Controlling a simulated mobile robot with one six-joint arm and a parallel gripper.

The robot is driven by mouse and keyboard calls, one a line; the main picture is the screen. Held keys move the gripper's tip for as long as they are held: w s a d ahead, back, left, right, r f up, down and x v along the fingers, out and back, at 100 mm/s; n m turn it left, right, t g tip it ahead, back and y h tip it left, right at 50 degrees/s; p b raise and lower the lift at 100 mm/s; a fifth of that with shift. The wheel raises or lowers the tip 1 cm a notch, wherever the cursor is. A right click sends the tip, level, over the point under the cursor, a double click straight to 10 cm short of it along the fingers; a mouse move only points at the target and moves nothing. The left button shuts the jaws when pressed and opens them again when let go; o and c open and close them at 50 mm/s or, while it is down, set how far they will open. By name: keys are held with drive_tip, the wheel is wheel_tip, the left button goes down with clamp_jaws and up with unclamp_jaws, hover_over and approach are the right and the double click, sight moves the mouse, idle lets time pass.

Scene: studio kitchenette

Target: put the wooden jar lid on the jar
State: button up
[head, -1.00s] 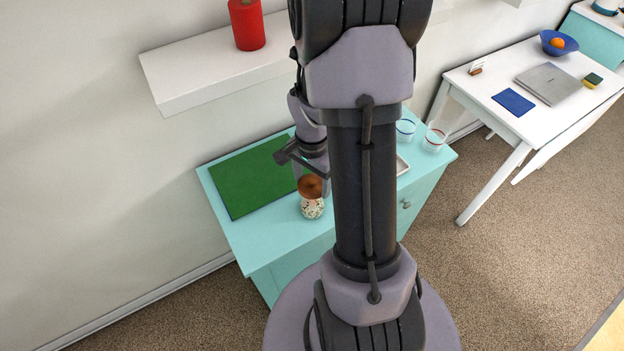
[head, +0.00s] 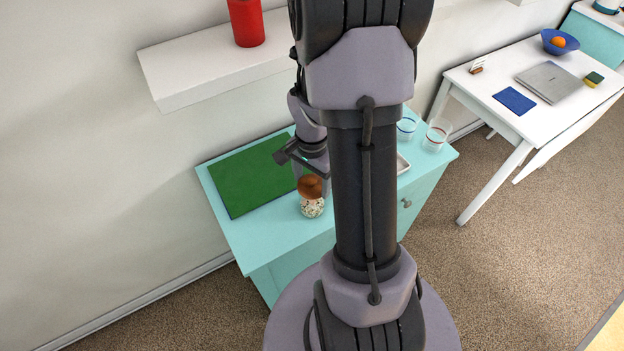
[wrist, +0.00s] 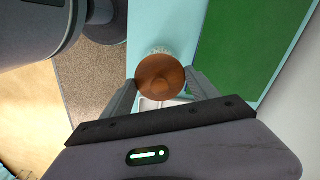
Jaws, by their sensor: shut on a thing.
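The wooden jar lid (head: 311,187) is round and brown, with a small knob showing in the wrist view (wrist: 161,77). My gripper (wrist: 161,74) is shut on the lid, one finger at each side of it. In the head view the speckled white jar (head: 312,209) stands upright on the turquoise cabinet, directly below the lid in the picture. The lid hides the jar's mouth, and I cannot tell whether they touch. In the wrist view only a pale bit of the jar (wrist: 158,50) shows past the lid.
A green mat (head: 250,178) lies left of the jar on the turquoise cabinet (head: 275,236). Two glasses (head: 406,128) (head: 436,138) and a light tray (head: 402,164) are at its right, partly behind my arm. A white shelf (head: 200,68) with a red cylinder (head: 246,22) is above.

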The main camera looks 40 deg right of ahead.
drive_tip(key=shift+f, duration=0.15)
drive_tip(key=o, duration=1.4)
drive_tip(key=shift+o, duration=0.7)
drive_tip(key=shift+r+p, duration=2.55)
drive_tip(key=shift+r, duration=1.05)
